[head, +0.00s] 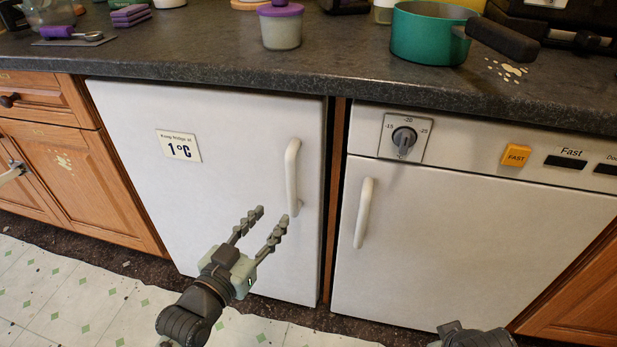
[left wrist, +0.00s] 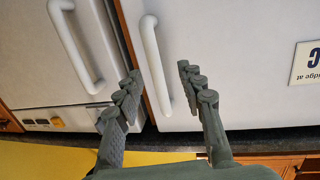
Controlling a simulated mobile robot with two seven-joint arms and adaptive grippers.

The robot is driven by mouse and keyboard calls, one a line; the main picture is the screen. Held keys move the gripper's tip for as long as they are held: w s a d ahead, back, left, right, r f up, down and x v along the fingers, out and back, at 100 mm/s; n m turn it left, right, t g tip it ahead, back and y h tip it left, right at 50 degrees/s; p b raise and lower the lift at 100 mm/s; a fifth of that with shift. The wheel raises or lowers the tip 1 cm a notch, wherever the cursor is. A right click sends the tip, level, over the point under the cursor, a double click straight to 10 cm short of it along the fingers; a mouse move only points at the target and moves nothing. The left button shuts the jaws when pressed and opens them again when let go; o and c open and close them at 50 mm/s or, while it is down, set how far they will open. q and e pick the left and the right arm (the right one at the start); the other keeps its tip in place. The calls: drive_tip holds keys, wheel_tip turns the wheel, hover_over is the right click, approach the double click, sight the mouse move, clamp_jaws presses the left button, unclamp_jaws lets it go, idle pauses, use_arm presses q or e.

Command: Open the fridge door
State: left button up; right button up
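The white fridge door (head: 220,200) is shut, with a "1°C" sign (head: 178,146) on it. Its white upright handle (head: 292,178) is near the door's right edge. My left gripper (head: 270,216) is open and empty, in front of the door, its fingertips just below and left of the handle's lower part. In the left wrist view the fridge handle (left wrist: 153,62) lies between the open fingers (left wrist: 158,76) in the picture, seemingly beyond the tips; I see no contact. Only a dark part of my right arm shows at the bottom edge; its fingers are out of sight.
A shut freezer with a handle (head: 363,212) and dial (head: 403,138) stands to the right, past a wooden strip. The dark counter (head: 340,65) overhangs both, holding a green pan (head: 430,33) and purple-lidded jar (head: 281,28).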

sight(289, 190)
use_arm(q)
drive_tip(key=shift+t+h, duration=0.5)
drive_tip(key=w+d, duration=0.1)
drive_tip(key=w, duration=0.1)
drive_tip(key=w+d+r, duration=0.1)
drive_tip(key=w+d, duration=0.1)
drive_tip(key=w+d+r, duration=0.1)
drive_tip(key=w, duration=0.1)
drive_tip(key=shift+d+r, duration=0.2)
drive_tip(key=shift+x, duration=0.75)
drive_tip(key=shift+c, duration=0.6)
clamp_jaws()
